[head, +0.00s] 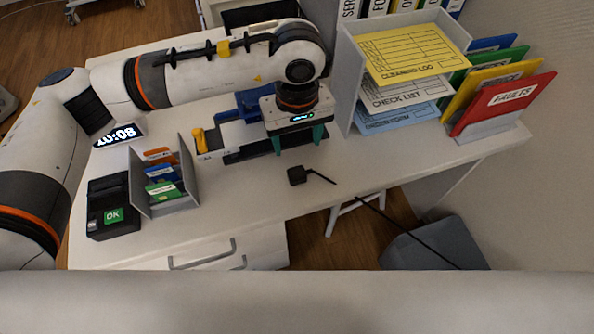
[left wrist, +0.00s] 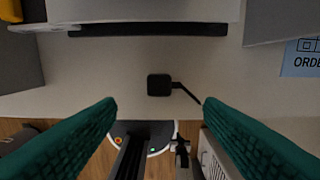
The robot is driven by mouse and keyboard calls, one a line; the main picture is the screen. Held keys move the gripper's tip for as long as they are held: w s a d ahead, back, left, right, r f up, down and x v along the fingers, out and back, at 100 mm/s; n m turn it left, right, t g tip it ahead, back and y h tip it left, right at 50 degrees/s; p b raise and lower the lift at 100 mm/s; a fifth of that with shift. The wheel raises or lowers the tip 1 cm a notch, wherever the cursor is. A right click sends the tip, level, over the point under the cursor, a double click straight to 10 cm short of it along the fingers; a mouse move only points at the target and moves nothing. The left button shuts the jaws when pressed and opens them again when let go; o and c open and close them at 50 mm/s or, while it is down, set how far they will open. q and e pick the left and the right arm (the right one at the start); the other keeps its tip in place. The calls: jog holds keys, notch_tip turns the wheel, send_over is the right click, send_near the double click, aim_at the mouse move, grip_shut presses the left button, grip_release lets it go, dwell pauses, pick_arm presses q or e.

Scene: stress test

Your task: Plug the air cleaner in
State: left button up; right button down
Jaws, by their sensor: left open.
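A small black plug (head: 297,176) lies on the white desk (head: 240,195) near its front edge. Its dark cord runs right and over the edge. The plug also shows in the left wrist view (left wrist: 159,85), ahead of the gap between my fingertips. My left gripper (head: 298,141) has two green fingers, spread apart and empty, behind and above the plug in the head view. The fingers also show in the left wrist view (left wrist: 159,104). A grey box (head: 435,243) stands below the desk; I cannot tell whether it is the air cleaner. I cannot make out a socket. My right gripper is not in view.
A paper tray rack (head: 350,75) and coloured folders (head: 505,100) stand at the right. A card holder (head: 180,200), a black card terminal (head: 112,207) and a clock (head: 120,135) are at the left. A blue and yellow-handled device (head: 225,133) sits behind the plug.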

pick_arm(q)
send_over(297, 172)
notch_tip(297, 172, down, 5)
jog(key=shift+w+f+p, duration=0.1)
jog(key=shift+f+p, duration=0.1)
jog(key=shift+p, duration=0.2)
jog(key=shift+f, duration=0.7)
notch_tip(297, 172, down, 4)
jog(key=shift+f+p, duration=0.25)
jog(key=shift+p, duration=0.5)
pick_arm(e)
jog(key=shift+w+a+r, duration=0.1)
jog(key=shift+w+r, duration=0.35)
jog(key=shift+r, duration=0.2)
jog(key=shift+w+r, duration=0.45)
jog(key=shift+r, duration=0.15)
pick_arm(q)
jog(key=c, duration=1)
